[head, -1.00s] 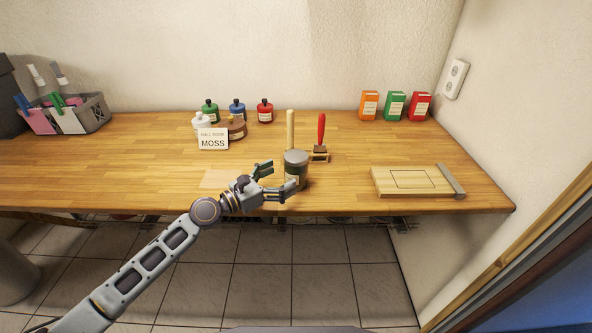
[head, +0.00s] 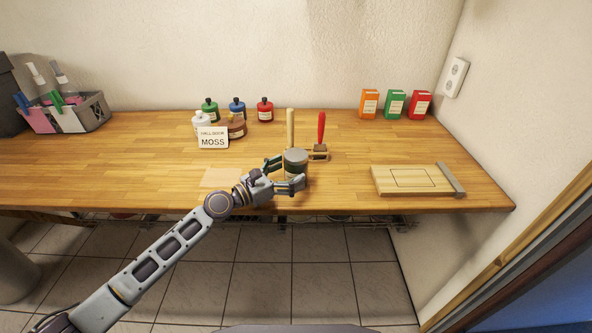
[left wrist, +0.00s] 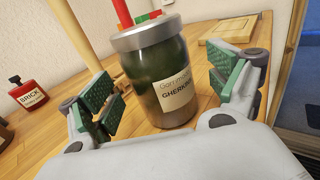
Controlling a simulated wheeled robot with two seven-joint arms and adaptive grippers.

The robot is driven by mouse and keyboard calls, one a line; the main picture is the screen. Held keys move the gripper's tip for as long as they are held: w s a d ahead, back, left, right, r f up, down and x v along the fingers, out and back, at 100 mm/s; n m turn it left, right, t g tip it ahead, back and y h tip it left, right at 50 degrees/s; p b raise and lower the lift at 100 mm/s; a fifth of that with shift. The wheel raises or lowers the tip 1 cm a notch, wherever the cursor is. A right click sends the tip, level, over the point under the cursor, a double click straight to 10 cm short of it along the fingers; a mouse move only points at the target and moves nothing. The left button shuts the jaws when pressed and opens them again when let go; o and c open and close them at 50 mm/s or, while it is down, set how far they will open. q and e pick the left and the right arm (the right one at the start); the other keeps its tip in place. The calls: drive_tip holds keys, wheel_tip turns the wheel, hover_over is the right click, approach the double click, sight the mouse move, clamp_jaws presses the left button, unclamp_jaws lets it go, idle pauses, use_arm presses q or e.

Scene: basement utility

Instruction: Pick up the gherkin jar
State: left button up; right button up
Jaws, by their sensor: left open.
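The gherkin jar (head: 295,161) stands upright on the wooden worktop near its front edge. It has a grey metal lid, dark green contents and a cream label, part of which reads "GHERKIN" on the jar in the left wrist view (left wrist: 163,85). My left gripper (head: 287,172) is open, with one finger on each side of the jar. In the left wrist view, its green-padded fingers (left wrist: 170,90) flank the jar with visible gaps. The jar's lower part is hidden by the gripper in the head view. My right gripper is not in view.
A wooden handle (head: 290,125) and a red-handled tool (head: 321,130) stand just behind the jar. A "MOSS" card (head: 213,138) and several paint bottles are at back left. A wooden board (head: 410,181) lies right. The worktop between is clear.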

sight(296, 154)
use_arm(q)
drive_tip(key=shift+x, duration=1.5)
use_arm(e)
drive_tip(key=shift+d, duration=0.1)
use_arm(q)
drive_tip(key=shift+f, duration=0.1)
drive_tip(key=shift+c, duration=0.4)
drive_tip(key=shift+w, duration=0.1)
drive_tip(key=c, duration=1.4)
drive_tip(key=shift+o, duration=0.2)
drive_tip(key=shift+r, duration=0.3)
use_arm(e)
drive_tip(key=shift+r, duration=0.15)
use_arm(q)
drive_tip(key=shift+r+p, duration=0.85)
drive_tip(key=shift+r, duration=0.25)
wheel_tip(296, 154, up, 6)
drive_tip(key=p, duration=0.3)
drive_tip(key=shift+r+p, duration=0.4)
drive_tip(key=shift+r, duration=0.3)
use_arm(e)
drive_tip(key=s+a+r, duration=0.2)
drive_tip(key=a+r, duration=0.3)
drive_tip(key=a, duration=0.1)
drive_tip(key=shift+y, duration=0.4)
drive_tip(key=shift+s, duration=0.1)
